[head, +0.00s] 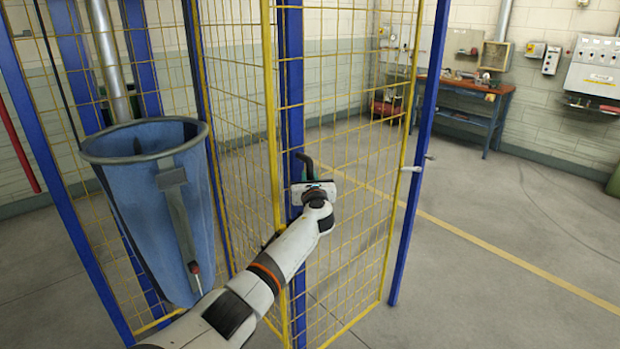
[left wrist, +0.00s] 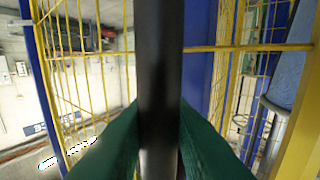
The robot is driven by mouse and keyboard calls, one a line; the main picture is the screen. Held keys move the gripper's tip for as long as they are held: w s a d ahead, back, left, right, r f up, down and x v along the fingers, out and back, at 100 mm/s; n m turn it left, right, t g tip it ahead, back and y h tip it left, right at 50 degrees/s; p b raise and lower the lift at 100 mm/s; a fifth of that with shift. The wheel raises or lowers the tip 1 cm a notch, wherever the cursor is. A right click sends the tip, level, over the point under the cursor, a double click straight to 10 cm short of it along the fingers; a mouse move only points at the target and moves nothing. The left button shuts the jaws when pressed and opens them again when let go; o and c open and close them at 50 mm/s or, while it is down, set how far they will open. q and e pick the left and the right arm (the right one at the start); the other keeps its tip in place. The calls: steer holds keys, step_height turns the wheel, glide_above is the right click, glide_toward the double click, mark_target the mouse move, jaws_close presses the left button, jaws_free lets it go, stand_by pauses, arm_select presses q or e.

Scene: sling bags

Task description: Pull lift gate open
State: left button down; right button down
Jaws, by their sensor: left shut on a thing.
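The lift gate is a yellow wire-mesh panel (head: 345,190) with a yellow frame, standing ajar beside blue posts. Its black bar handle (head: 318,162) shows just above my left gripper (head: 308,180). In the left wrist view the dark handle (left wrist: 160,70) runs down the middle between the green fingers of my left gripper (left wrist: 160,145), which are shut on it. The gate's mesh also shows behind the handle in the left wrist view. My right gripper is not in view.
A blue sling bag (head: 150,210) hangs inside the cage at the left. A blue post (head: 415,170) stands at the gate's right side. A workbench (head: 465,105) stands at the back wall. The floor (head: 500,230) at the right is clear.

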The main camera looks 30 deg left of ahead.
arm_select(q)
steer(key=shift+w+d, duration=0.15)
steer(key=shift+w, duration=0.1)
steer(key=c, duration=1.3)
jaws_free()
steer(key=shift+s, duration=0.1)
steer(key=b+v, duration=0.1)
steer(key=v, duration=1.1)
